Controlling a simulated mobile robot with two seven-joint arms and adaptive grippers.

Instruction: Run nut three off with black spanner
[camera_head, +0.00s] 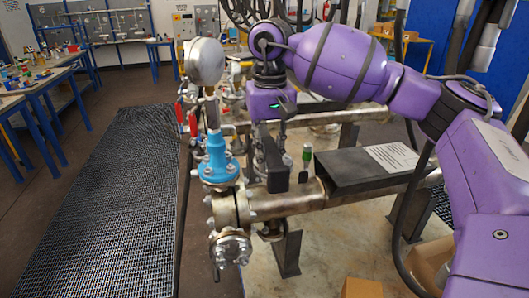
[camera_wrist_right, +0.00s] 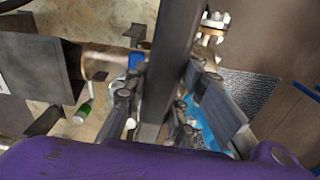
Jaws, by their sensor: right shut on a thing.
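My right gripper (camera_head: 274,168) comes down from above, over the pipe and to the right of the blue valve (camera_head: 216,160). In the right wrist view the gripper (camera_wrist_right: 160,108) is shut on a long dark bar, which looks like the black spanner (camera_wrist_right: 176,40). Bolts and nuts ring the flange under the blue valve and the end flange (camera_head: 231,247). I cannot tell which one is nut three, nor whether the spanner touches any nut. My left gripper is out of view.
The steel pipe (camera_head: 290,199) runs right from the flanges. A pressure gauge (camera_head: 204,62) stands above the valve. A dark plate with a paper sheet (camera_head: 392,157) and a green-capped item (camera_head: 307,154) are right of the gripper. Floor grating (camera_head: 100,210) lies left.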

